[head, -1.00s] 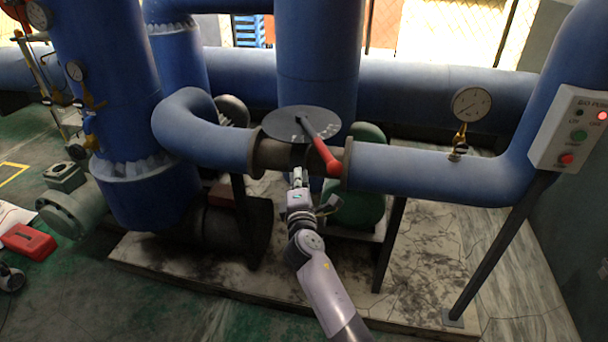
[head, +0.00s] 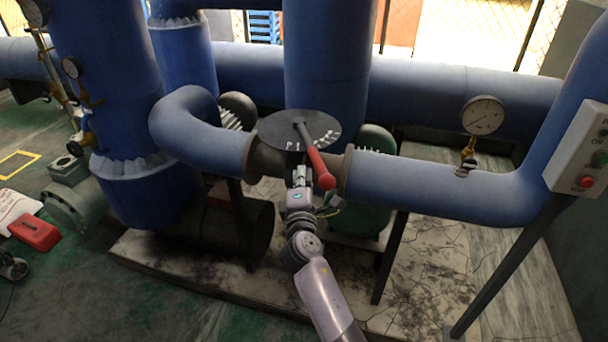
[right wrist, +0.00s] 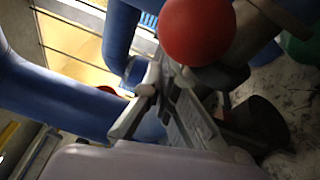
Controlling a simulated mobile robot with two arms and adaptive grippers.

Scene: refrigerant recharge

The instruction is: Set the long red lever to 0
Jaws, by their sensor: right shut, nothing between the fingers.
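The long red lever (head: 315,163) sits on a dark round dial plate (head: 270,131) with white marks, above the blue pipe. Its handle points toward me and slightly right, ending in a red ball. In the right wrist view the ball (right wrist: 197,30) is large, close to the fingers. My right gripper (head: 300,172) is shut and empty, just left of the handle's lower part; I cannot tell whether it touches it. It also shows in the right wrist view (right wrist: 165,85). The dial's numbers are too small to read. My left gripper is not in view.
The blue pipe (head: 430,184) runs right from under the dial, with a gauge (head: 483,116) on it. A control box (head: 580,150) stands at far right. A green tank (head: 360,215) is behind my gripper. A concrete slab (head: 180,270) lies below.

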